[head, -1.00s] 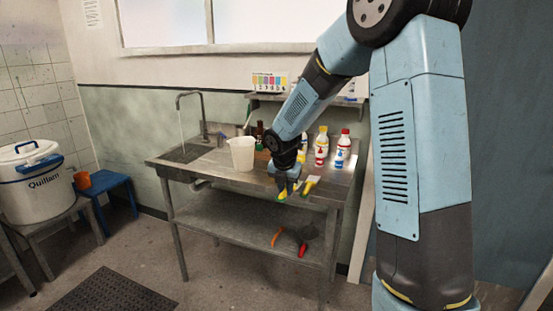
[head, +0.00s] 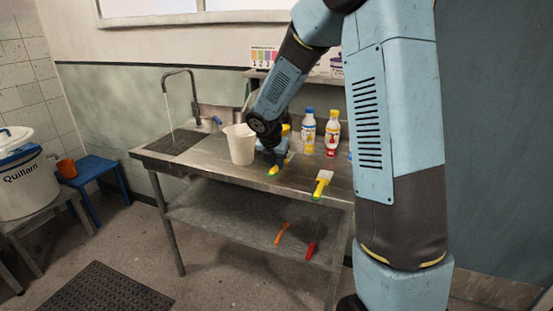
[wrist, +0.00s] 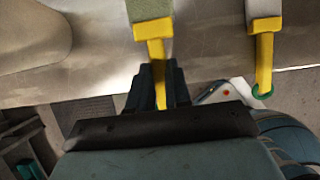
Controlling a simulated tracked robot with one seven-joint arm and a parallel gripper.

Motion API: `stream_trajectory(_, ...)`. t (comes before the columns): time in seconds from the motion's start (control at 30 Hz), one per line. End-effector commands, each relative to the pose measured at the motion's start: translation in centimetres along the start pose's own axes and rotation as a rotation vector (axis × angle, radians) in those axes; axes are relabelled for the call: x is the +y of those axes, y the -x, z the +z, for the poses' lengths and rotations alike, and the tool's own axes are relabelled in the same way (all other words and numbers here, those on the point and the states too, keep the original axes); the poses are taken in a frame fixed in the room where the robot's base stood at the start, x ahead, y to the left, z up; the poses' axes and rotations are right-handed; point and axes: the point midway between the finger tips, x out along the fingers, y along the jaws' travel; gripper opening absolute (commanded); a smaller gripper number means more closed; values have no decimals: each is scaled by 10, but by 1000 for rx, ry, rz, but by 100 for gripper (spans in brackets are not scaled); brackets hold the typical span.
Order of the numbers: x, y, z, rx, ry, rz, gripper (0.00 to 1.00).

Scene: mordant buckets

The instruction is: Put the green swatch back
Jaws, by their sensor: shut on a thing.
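My gripper (wrist: 160,84) is shut on the yellow handle (wrist: 153,31) of a flat tool with a grey-green head (wrist: 150,8), which I take to be the green swatch. The head points away from my jaws, and its far end is cut off in the wrist view. In the head view my gripper (head: 272,160) is low over the steel table, right of the white jug, and the yellow and green piece (head: 280,167) shows below it. I cannot tell whether it touches the tabletop.
A similar tool with a pale head and yellow handle (head: 321,186) lies to the right at the table's (head: 220,172) front edge. The white jug (head: 239,146) stands left of my gripper. Bottles (head: 332,133) stand behind. A tap (head: 180,95) runs into the sink. A colour card (head: 264,57) is at the back.

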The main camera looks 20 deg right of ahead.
Motion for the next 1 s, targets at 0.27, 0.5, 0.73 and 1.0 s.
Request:
stream_trajectory(0.27, -5, -26, -8, 3, -7, -6, 0)
stream_trajectory(0.5, -4, -39, -14, 2, -6, -5, 0)
stream_trajectory(0.73, -5, -42, -15, 2, -8, -4, 0)
stream_trajectory(1.0, -5, -42, -15, 2, -8, -4, 26)
